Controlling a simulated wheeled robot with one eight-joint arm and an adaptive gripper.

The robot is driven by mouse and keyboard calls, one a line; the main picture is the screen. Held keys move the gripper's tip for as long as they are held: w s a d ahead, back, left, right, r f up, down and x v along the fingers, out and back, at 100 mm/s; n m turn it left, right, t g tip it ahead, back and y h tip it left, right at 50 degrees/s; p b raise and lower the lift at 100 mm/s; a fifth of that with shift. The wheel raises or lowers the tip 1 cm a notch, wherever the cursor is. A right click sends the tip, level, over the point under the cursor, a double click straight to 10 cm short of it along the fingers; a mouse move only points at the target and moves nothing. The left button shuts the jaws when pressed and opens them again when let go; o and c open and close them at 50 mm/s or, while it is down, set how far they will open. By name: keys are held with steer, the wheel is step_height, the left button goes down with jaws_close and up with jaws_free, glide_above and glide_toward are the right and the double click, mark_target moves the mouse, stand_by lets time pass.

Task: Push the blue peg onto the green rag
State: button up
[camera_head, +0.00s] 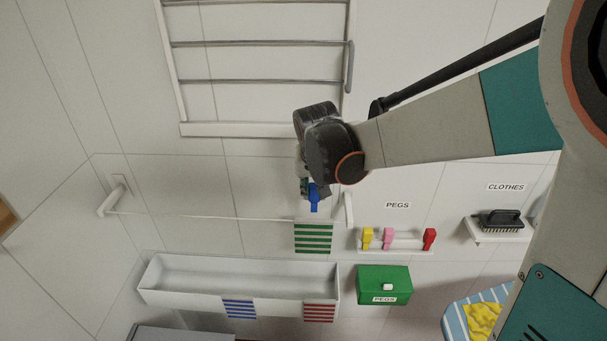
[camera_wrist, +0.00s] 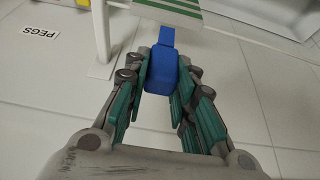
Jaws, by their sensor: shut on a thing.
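The blue peg (camera_head: 314,196) is held between the fingers of my gripper (camera_head: 309,188), its narrow end pointing down in the head view. The wrist view also shows the blue peg (camera_wrist: 163,73), gripped by the green-padded fingers (camera_wrist: 166,62). The green rag (camera_head: 313,238), white with green stripes, hangs on the thin line just below the peg in the head view. Part of the green rag (camera_wrist: 185,8) shows at the top of the wrist view, just beyond the peg's narrow end. A small gap appears between peg and rag; exact depth is unclear.
The line (camera_head: 220,217) runs between wall brackets. Yellow (camera_head: 368,238), pink (camera_head: 388,238) and red (camera_head: 429,238) pegs stand on a rack to the right. Below are a white trough (camera_head: 240,282) with blue- and red-striped rags and a green PEGS box (camera_head: 383,284).

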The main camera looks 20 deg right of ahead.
mark_target(314, 206)
steer(key=shift+f+b, duration=1.95)
steer(key=shift+f, duration=0.9)
steer(key=shift+f+b, duration=0.85)
steer(key=shift+f, duration=0.15)
steer(key=o, duration=0.8)
steer(key=shift+r, duration=0.15)
steer(key=v, duration=1.1)
steer(key=shift+s+r, duration=0.2)
steer(key=shift+s, duration=0.15)
steer(key=s+d+f+n+t+y+b, duration=0.1)
steer(key=s+f+n+t+b, duration=0.2)
steer(key=s+f+b, duration=1.1)
steer(key=s+f, duration=0.3)
steer(key=s, duration=0.1)
steer(key=shift+s+d+n, duration=0.2)
steer(key=shift+s+n, duration=0.05)
steer(key=shift+n, duration=0.05)
